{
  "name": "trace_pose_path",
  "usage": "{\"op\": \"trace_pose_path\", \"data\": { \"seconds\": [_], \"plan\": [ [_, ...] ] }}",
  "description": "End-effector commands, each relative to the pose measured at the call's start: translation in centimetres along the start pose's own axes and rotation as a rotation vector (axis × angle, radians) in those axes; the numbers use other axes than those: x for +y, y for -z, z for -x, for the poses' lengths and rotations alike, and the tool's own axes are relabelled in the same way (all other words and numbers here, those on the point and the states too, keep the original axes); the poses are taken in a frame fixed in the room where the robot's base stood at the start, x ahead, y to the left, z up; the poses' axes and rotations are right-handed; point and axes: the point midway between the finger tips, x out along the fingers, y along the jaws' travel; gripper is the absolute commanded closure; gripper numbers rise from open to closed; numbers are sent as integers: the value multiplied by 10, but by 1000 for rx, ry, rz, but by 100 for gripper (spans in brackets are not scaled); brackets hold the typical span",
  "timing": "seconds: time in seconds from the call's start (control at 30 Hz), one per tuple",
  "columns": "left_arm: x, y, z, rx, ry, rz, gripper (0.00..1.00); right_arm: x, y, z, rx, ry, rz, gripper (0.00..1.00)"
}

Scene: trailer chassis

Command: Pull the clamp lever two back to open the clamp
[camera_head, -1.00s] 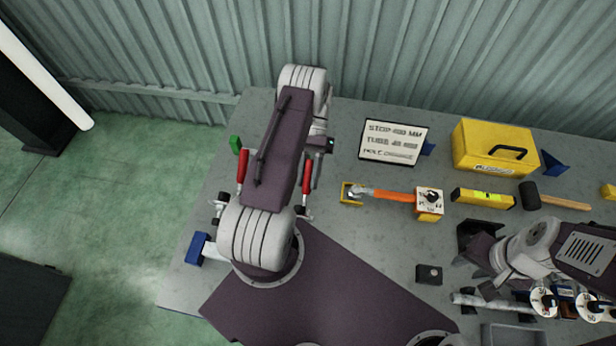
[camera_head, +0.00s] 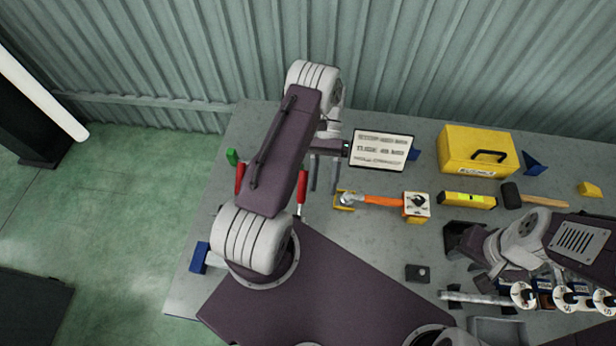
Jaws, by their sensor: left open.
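Two red lever handles show on the bench beside my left arm. One red handle (camera_head: 239,178) is left of my arm, partly covered by it. The other red handle (camera_head: 302,187) is right of my arm. I cannot tell which is lever two. Both look roughly upright in the picture; the clamp bodies are mostly hidden under my arm. My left gripper (camera_head: 323,180) is open and empty, its two dark fingers just right of the right red handle and apart from it. My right gripper (camera_head: 468,245) is at the right; its jaws are unclear.
A sign board (camera_head: 381,150) stands close right of my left gripper. The corrugated wall (camera_head: 420,60) is behind the bench.

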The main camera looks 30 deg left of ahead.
Motion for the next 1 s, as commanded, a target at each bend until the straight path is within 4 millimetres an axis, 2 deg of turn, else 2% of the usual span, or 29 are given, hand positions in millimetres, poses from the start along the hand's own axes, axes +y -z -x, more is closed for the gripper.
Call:
{"op": "trace_pose_path", "data": {
  "seconds": [0.03,0.1,0.33,1.0],
  "plan": [
    [13,-5,4,-2,3,-1,52,0,1,10,0,0,0,64],
    [26,-6,4,-2,2,-2,52,0,2,14,0,0,0,64],
    [54,-8,6,-1,1,0,52,0,2,22,0,0,0,64],
    [59,-7,5,-1,0,1,52,0,2,22,0,0,0,64]
  ]
}}
